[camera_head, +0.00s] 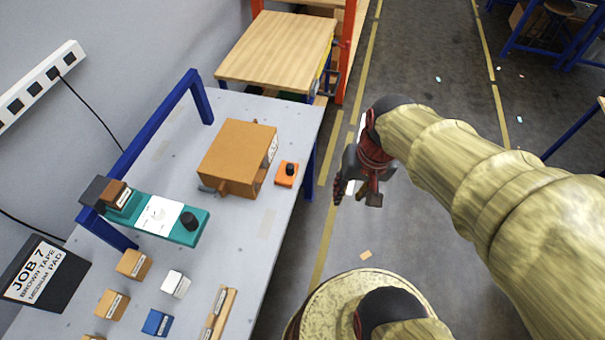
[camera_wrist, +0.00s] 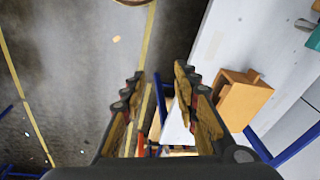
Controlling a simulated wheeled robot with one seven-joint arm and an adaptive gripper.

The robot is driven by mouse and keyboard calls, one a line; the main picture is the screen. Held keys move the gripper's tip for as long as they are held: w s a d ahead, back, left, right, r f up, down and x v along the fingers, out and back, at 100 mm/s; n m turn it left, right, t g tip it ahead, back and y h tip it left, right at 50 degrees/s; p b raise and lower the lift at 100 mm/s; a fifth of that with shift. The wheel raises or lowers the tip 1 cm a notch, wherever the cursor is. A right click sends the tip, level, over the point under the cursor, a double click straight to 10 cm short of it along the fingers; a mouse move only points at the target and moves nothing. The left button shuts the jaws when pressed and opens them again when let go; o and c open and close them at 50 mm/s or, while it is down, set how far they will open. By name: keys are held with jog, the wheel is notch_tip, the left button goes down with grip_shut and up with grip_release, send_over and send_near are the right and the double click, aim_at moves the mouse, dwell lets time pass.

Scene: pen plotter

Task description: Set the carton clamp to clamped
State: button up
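A brown carton (camera_head: 236,152) sits on the grey table, with a small brown block and a grey-blue piece (camera_head: 207,188) at its near lower edge. I cannot tell if that piece is the carton clamp or how it is set. An orange box with a black knob (camera_head: 287,173) stands right of the carton, near the table edge. My gripper (camera_head: 350,190) hangs over the floor, to the right of the table and apart from it. In the wrist view my gripper (camera_wrist: 158,82) has its fingers spread and nothing between them. The carton (camera_wrist: 243,101) shows right of them.
A teal device (camera_head: 158,217) with a white plate and black knob is left of the carton. Several small labelled blocks (camera_head: 133,264) lie on the near table. A dark "JOB 7 BROWN TAPE MEDIUM PAD" sign (camera_head: 42,275) stands left. A wooden-topped bench (camera_head: 277,48) stands beyond.

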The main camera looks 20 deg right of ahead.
jog(key=w+f+m+y, duration=0.1)
jog(key=f+m, duration=0.1)
jog(key=f, duration=0.1)
jog(key=w+f+m+y, duration=0.1)
jog(key=f+m, duration=0.1)
jog(key=f, duration=0.1)
jog(key=f+m+g+y, duration=0.1)
jog(key=f+m+y, duration=0.1)
jog(key=f, duration=0.2)
jog(key=shift+w+d+m, duration=0.3)
jog(key=shift+w+m, duration=0.1)
jog(key=c, duration=0.5)
jog(key=w+f+m, duration=0.1)
jog(key=f+m, duration=0.1)
jog(key=w+f+m+t+y, duration=0.1)
jog(key=f+m, duration=0.1)
jog(key=w+d+f+m+y, duration=0.1)
jog(key=w+f+m, duration=0.1)
jog(key=f, duration=0.1)
jog(key=shift+w+m+t, duration=0.1)
jog(key=shift+m+t, duration=0.3)
grip_shut()
jog(key=w+d+f+m+t, duration=0.3)
jog(key=w+d+m+t, duration=0.1)
jog(key=w+m, duration=0.5)
jog(key=shift+w+d+m, duration=0.3)
jog(key=shift+w+m, duration=0.1)
jog(key=shift+w, duration=0.1)
